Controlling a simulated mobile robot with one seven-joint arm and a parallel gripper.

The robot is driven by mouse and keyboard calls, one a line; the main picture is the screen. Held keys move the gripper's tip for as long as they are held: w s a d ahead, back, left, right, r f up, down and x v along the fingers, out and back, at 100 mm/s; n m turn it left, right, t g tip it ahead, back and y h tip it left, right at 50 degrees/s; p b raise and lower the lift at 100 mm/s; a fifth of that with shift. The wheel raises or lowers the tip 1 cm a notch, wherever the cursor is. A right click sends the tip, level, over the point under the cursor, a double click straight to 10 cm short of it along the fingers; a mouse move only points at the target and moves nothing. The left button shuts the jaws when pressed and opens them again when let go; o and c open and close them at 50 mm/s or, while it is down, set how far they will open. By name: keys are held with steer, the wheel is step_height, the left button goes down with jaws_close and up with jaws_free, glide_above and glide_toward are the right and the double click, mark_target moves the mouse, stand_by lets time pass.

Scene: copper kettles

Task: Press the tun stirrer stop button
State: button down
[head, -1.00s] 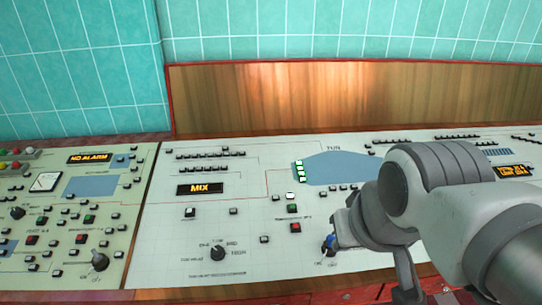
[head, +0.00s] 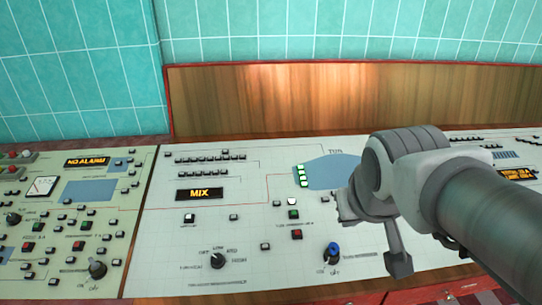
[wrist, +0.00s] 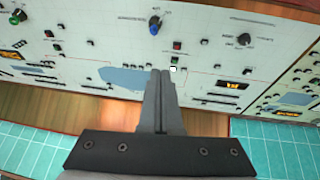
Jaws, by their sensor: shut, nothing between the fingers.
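A red button (head: 297,234) sits on the pale panel below the word TUN, with a green button (head: 293,214) and a small lit white one (head: 291,200) above it. The small label beside them is too blurred to read. In the wrist view, the picture is turned over; the red button (wrist: 177,45) is just beyond and right of my fingertips. My gripper (wrist: 160,73) is shut and empty, apart from the panel as far as I can tell. In the head view my arm hides most of my fingers.
A blue knob (head: 332,250) stands right of and below the red button. A black rotary knob (head: 217,260) is to the left, below the orange MIX display (head: 199,194). A wooden backboard (head: 300,100) rises behind the panel.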

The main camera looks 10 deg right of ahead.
steer(key=w+d+f+t+p, duration=0.1)
steer(key=w+d+f, duration=0.15)
steer(key=w, duration=0.25)
steer(key=w+d+f+n+p, duration=0.1)
steer(key=w+d+f, duration=0.1)
steer(key=w+f, duration=0.25)
steer(key=w+d+f+t+p, duration=0.1)
steer(key=w+d+f, duration=0.15)
steer(key=w, duration=0.35)
steer(key=w+a+f+m+t+y, duration=0.1)
steer(key=w+a+f+y, duration=0.3)
steer(key=a+f, duration=0.5)
steer(key=m+y, duration=0.1)
steer(key=y, duration=0.1)
steer(key=shift+w+a+f+t+y, duration=0.25)
steer(key=shift+w+t+y, duration=0.15)
steer(key=shift+f, duration=0.1)
steer(key=b, duration=0.7)
glide_above(297, 233)
steer(key=s, duration=0.2)
steer(key=f, duration=0.7)
steer(key=shift+d+f, duration=0.15)
steer(key=shift+d, duration=0.15)
steer(key=shift+w+f+b, duration=0.15)
steer(key=shift+f+b, duration=0.4)
steer(key=shift+f, duration=0.1)
